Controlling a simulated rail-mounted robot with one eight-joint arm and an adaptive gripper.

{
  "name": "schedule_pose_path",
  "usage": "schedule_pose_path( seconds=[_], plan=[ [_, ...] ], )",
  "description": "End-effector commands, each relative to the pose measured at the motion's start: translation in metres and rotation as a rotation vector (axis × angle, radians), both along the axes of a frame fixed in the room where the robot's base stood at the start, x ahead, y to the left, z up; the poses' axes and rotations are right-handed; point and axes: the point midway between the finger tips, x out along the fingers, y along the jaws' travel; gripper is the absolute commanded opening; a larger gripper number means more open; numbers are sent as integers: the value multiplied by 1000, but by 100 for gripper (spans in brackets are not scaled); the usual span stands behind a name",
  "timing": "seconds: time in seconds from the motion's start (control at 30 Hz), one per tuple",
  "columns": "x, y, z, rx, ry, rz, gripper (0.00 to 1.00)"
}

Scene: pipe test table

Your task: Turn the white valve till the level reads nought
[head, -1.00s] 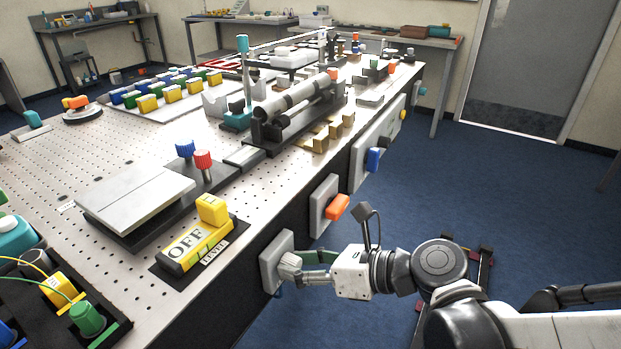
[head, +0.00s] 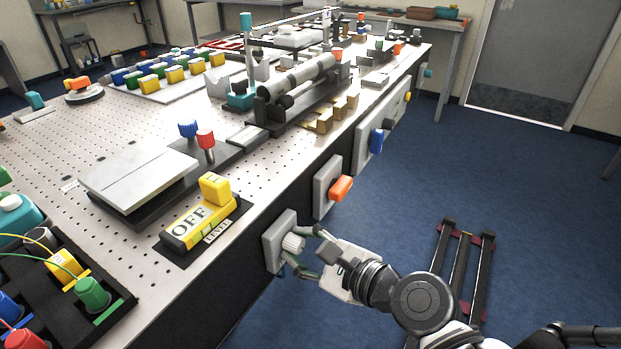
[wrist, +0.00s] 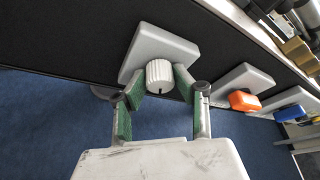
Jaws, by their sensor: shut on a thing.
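The white valve (head: 292,243) is a ribbed knob on a grey plate (head: 272,246) at the table's front side. In the wrist view the valve (wrist: 159,74) sits between the green-padded fingers of my gripper (wrist: 162,86), which is shut on it. In the head view my gripper (head: 302,249) reaches the valve from the right, one finger above and one below.
An orange valve (head: 341,188) and a blue one (head: 376,141) sit on plates further along the table side. Yellow and green knobs (head: 93,294) stand in a black tray at lower left. Open blue floor lies to the right.

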Motion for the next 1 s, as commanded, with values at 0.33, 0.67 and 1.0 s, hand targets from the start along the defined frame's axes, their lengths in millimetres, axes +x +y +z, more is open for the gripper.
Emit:
schedule_pose_path(
  seconds=[0.33, 0.67, 1.0],
  plan=[
    [0, 0, -1, -63, -125, 0, 0],
    [0, 0, 0, -75, -147, 0, 0],
    [0, 0, 0, -75, -147, 0, 42]
  ],
)
